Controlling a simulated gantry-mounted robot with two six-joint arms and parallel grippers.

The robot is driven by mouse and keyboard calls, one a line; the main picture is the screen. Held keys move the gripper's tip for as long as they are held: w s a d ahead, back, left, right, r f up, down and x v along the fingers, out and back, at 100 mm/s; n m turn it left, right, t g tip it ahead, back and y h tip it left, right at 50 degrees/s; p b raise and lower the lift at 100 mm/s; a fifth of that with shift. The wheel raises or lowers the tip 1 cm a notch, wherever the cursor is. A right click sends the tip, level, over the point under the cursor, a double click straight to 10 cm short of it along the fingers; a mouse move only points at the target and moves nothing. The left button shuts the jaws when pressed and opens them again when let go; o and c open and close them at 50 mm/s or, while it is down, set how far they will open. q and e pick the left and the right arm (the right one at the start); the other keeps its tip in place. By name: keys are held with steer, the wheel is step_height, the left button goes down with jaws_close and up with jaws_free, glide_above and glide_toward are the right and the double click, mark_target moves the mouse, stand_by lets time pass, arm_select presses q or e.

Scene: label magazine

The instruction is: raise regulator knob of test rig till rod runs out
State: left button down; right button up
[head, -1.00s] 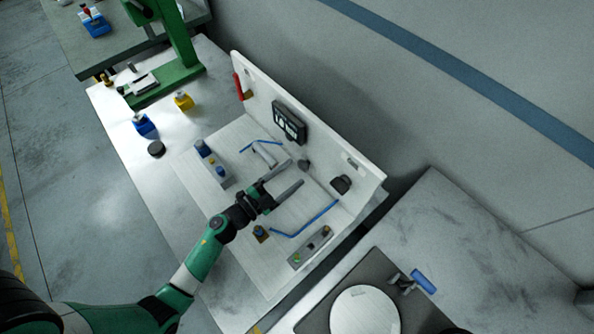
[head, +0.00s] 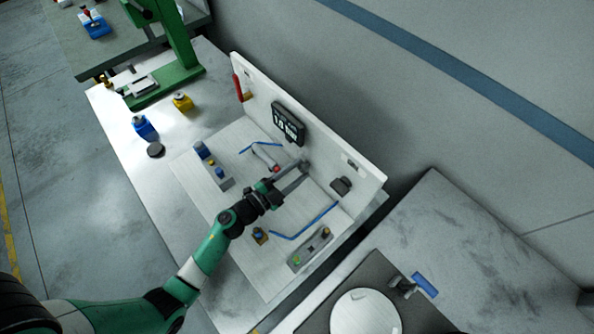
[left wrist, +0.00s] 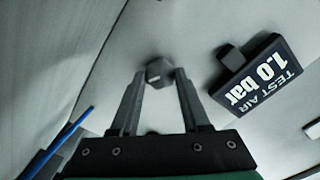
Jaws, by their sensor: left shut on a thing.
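The test rig is a white base and back panel (head: 358,190). A dark regulator knob (left wrist: 158,70) stands on the panel, below and to the right of the display in the head view. My left gripper (head: 304,167) is shut on the knob; in the left wrist view its fingertips (left wrist: 159,75) meet the knob's two sides. The black display (head: 287,122) reads TEST AIR 1.0 bar in the left wrist view (left wrist: 255,78). A pale cylinder (head: 262,153) lies on the base, with a small red spot (head: 276,169) at its near end. My right gripper is out of view.
Blue tubes (head: 305,222) run on the base. A button box (head: 310,249) stands at the front right and a valve block (head: 213,168) at the left. A dark fitting (head: 341,186) is right of the knob. A green press (head: 180,50) stands at the back left.

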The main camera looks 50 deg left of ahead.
arm_select(q)
steer(key=shift+m, duration=1.7)
steer(key=shift+c, duration=1.9)
jaws_free()
steer(key=s+p, duration=0.2)
steer(key=s, duration=0.9)
steer(key=shift+s, duration=0.35)
